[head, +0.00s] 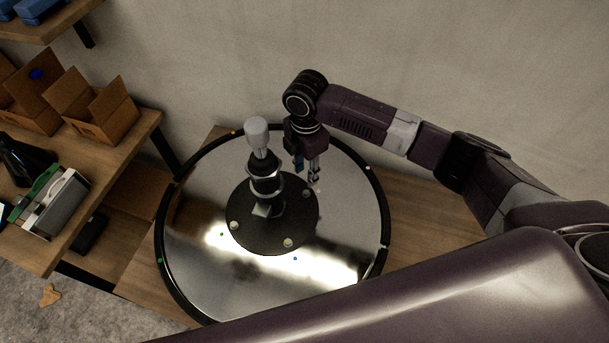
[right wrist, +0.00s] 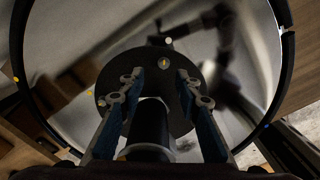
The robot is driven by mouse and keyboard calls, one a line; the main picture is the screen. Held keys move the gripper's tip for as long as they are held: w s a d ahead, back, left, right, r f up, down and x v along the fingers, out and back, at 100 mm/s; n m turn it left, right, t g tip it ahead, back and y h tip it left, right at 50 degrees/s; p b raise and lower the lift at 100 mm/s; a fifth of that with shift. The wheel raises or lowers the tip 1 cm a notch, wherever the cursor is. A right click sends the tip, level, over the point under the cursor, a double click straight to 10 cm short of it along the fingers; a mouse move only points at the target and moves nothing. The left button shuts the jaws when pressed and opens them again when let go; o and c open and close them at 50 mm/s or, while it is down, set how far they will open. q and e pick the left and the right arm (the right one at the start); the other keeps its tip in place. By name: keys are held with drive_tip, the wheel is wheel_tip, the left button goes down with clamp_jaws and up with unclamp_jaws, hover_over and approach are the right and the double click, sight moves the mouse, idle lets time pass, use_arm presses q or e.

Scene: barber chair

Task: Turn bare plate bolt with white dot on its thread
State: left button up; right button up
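The black round plate (head: 258,232) sits at the middle of a shiny round base with a dark rim, around an upright black post (head: 265,180) with a pale grey top. Pale bolts show on the plate, a front one (head: 288,243) and a left one (head: 235,225). My right gripper (head: 314,180) points down over the plate's far right edge. In the right wrist view its fingers (right wrist: 160,73) are apart with nothing between them. A bolt with a yellowish mark (right wrist: 164,63) lies just beyond the fingertips. I cannot make out which bolt is bare or has a white dot on its thread. My left gripper is out of view.
The base's dark rim (head: 168,270) carries small coloured dots. The post stands close to the left of my right gripper. A wooden shelf unit with open cardboard boxes (head: 100,108) stands at the left. A plain wall is behind.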

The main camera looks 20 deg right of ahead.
sight(306, 192)
drive_tip(key=shift+f, duration=0.5)
drive_tip(key=f, duration=0.2)
drive_tip(key=s+f+p, duration=0.1)
drive_tip(key=f, duration=0.2)
drive_tip(key=shift+f+p, duration=0.2)
drive_tip(key=shift+p, duration=0.1)
drive_tip(key=shift+w+f, duration=0.1)
drive_tip(key=shift+f, duration=0.4)
drive_tip(key=shift+c, duration=0.3)
drive_tip(key=c, duration=0.8)
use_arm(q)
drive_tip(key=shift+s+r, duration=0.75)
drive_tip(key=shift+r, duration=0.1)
